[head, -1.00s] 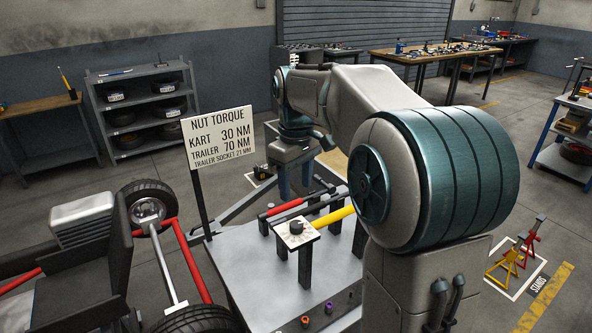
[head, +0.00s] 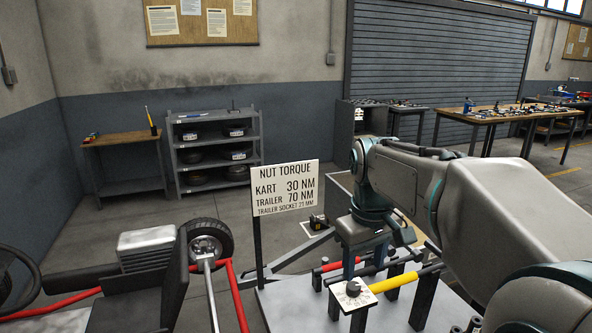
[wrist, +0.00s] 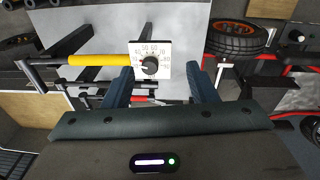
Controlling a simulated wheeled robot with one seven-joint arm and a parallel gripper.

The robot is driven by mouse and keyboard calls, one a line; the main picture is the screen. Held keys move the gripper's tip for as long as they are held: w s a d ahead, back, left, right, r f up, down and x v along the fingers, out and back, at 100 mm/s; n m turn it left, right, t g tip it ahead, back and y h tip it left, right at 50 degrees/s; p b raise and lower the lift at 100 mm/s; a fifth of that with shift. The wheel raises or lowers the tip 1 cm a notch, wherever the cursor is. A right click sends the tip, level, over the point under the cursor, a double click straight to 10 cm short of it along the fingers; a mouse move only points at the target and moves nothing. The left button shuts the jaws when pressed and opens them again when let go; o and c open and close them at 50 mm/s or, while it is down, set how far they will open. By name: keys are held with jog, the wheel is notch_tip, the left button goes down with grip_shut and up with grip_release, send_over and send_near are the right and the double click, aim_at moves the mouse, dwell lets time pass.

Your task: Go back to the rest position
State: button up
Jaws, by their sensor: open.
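My gripper (wrist: 162,88) is open and empty in the wrist view, its two dark blue fingers apart. It also shows in the head view (head: 362,262), pointing down above the far part of the grey bench (head: 285,303). Between and beyond the fingers in the wrist view is a white dial plate with a black knob (wrist: 150,65), which also shows in the head view (head: 353,290). A yellow-handled torque wrench (wrist: 97,60) lies beside the dial. It shows in the head view too (head: 405,278). I cannot tell whether the fingers touch anything.
A torque sign (head: 286,188) stands at the bench's left. A kart with a wheel (head: 209,240) is at left. A tyre shelf (head: 215,150), a wooden table (head: 122,138) and a workbench (head: 480,114) stand behind. The floor before the shelf is clear.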

jog(key=s+f+m+t, duration=0.1)
jog(key=s+f+m, duration=0.1)
jog(key=s+f, duration=0.3)
jog(key=s+f+m+t, duration=0.1)
jog(key=s+f, duration=0.3)
jog(key=s, duration=0.5)
jog(key=shift+s+d+f+m, duration=0.15)
jog(key=shift+s+f+m, duration=0.2)
jog(key=shift+m, duration=0.35)
